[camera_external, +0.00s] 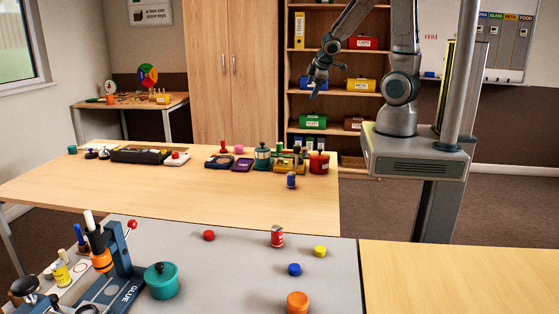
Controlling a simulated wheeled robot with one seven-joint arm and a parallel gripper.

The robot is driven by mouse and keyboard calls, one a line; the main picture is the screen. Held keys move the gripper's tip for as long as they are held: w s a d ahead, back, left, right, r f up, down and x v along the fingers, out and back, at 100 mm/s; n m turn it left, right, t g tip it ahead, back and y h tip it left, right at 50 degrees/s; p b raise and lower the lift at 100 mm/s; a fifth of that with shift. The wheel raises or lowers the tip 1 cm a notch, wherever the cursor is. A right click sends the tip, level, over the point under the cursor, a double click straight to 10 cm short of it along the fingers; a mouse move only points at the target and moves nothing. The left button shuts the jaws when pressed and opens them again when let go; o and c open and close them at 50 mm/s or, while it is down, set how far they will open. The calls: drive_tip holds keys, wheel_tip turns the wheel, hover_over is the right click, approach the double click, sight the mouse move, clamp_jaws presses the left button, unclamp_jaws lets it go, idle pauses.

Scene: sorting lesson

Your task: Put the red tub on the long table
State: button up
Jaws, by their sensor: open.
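A red lidded tub (319,162) stands upright at the right end of the long wooden table (120,195), near its back edge. Beside it on the left is a yellow tray (290,163) with small things in it. My gripper (316,84) is open and empty. It hangs in the air in front of the shelf unit, above the tub in the picture, and does not touch it. The gap between the fingertips is small in this view.
A teal canister (262,157), purple box (242,165) and blue jar (291,180) stand near the tub. The table's front middle is bare. A nearer grey table (240,270) holds a red can (277,237), a teal pot (161,281) and several coloured pieces.

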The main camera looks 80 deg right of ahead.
drive_tip(key=s+a+r+m+y, duration=0.1)
drive_tip(key=s+a+r, duration=0.2)
drive_tip(key=a, duration=0.4)
drive_tip(key=s+a+r+m+y, duration=0.1)
drive_tip(key=s+a+r+y, duration=0.1)
drive_tip(key=a+r, duration=0.2)
drive_tip(key=s+a+r+m+y, duration=0.1)
drive_tip(key=s+a+r, duration=0.2)
drive_tip(key=a, duration=0.7)
drive_tip(key=shift+s+r+y, duration=0.3)
drive_tip(key=shift+s+r, duration=0.05)
